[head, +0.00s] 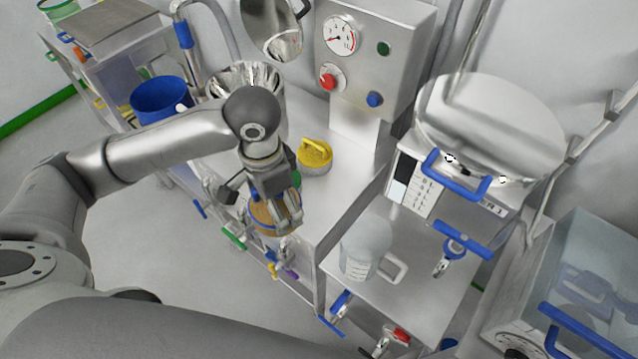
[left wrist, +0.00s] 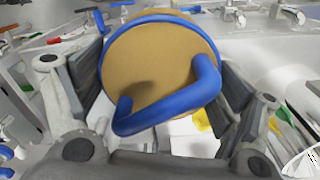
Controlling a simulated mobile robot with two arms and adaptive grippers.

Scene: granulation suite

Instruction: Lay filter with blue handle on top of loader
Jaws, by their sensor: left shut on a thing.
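The filter with the blue handle is a round tan disc with a blue rim (head: 268,212). In the left wrist view its tan face (left wrist: 160,65) and bent blue handle (left wrist: 180,100) face the camera. My left gripper (head: 272,218) is shut on it, a finger on each side, and holds it in front of the steel bench's edge. An open steel vessel (head: 240,78), beside the gauge panel, may be the loader; I cannot tell for sure. My arm hides part of it. My right gripper is not in view.
A yellow-handled filter (head: 315,157) stands on the steel bench (head: 325,195). The gauge panel (head: 380,80) rises behind it. A blue bucket (head: 160,97) is at left. A pale container (head: 366,245) and a large steel pan (head: 490,120) are at right.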

